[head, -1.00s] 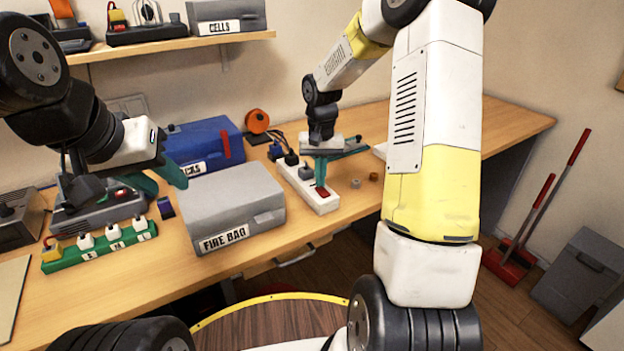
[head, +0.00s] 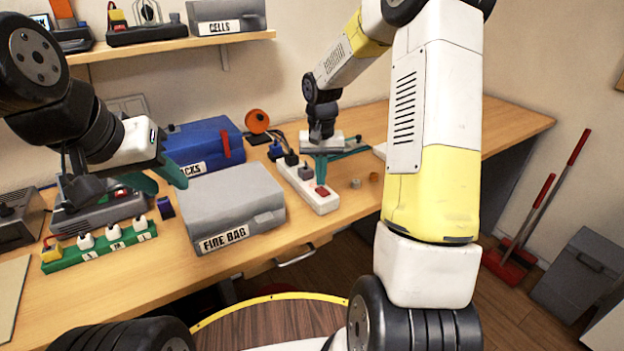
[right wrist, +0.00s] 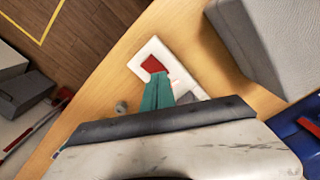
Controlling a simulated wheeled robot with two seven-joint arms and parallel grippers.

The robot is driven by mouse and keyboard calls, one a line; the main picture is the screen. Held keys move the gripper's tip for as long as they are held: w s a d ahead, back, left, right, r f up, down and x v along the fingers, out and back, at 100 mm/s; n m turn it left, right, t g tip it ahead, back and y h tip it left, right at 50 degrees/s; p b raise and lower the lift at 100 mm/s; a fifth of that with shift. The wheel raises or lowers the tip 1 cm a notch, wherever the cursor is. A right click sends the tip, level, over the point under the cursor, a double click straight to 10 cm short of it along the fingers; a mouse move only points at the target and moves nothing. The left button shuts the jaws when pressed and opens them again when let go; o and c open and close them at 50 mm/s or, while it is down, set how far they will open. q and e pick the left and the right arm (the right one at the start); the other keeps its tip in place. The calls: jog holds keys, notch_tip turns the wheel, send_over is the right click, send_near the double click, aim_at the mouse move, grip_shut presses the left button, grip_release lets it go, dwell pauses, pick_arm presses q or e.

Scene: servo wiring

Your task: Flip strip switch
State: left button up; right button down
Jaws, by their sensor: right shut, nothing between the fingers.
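The white power strip (head: 328,205) lies on the bench right of the grey fire bag box, with dark plugs in its far end. Its red switch (head: 323,192) is at the near end and also shows in the right wrist view (right wrist: 154,64). My right gripper (head: 321,183) points down over the strip, teal fingers together and empty; its tips (right wrist: 153,76) are right at the switch's edge. Whether they touch it I cannot tell. My left gripper (head: 170,184) hangs over the bench behind the fire bag box, away from the strip; its teal fingers are partly hidden.
The grey fire bag box (head: 235,205) stands left of the strip, and a blue box (head: 205,146) stands behind it. A green strip with white plugs (head: 75,257) lies at the left.

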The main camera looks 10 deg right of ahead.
aim_at(320, 189)
jog(key=shift+r, duration=2.8)
jog(key=s+r+n+t, duration=0.1)
jog(key=s+r+t, duration=0.2)
jog(key=s+r, duration=0.7)
jog(key=s+a+r+n+t+y, duration=0.1)
jog(key=s+a+r+t+y, duration=0.1)
jog(key=s, duration=1.2)
jog(key=shift+s+r+n+t, duration=0.15)
jog(key=shift+r+n+t, duration=0.15)
jog(key=shift+r+t, duration=0.5)
jog(key=shift+a+r, duration=0.15)
jog(key=shift+a, duration=0.05)
